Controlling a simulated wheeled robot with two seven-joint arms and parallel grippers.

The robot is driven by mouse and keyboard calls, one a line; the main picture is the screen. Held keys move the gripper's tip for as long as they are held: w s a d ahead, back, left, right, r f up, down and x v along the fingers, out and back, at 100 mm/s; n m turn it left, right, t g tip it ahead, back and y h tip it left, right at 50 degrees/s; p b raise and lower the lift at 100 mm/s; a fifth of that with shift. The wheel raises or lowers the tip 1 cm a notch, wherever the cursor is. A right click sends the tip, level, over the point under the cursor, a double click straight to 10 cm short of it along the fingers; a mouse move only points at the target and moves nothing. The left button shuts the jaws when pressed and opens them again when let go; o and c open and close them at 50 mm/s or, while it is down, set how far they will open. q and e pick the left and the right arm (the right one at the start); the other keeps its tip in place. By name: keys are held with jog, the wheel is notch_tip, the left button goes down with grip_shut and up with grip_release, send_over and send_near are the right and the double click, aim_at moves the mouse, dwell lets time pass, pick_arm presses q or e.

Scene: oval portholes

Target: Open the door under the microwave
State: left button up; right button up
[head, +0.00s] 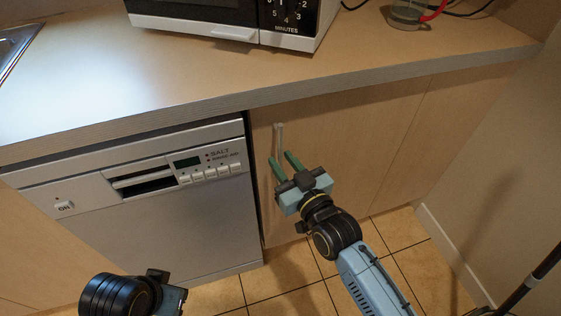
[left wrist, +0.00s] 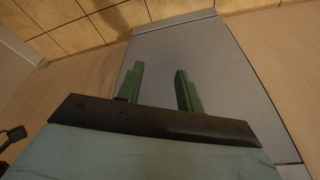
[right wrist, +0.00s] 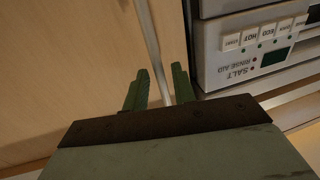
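The light wood door (head: 340,135) under the microwave (head: 235,20) is shut. Its thin vertical metal handle (head: 279,138) is near its left edge, beside the dishwasher.
A silver dishwasher (head: 200,230) stands left of the door. The countertop (head: 120,65) overhangs the door. A wall (head: 480,170) bounds the right side. The tiled floor (head: 300,275) in front of the door shows no loose objects.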

jog(key=shift+x, duration=0.9)
grip_shut()
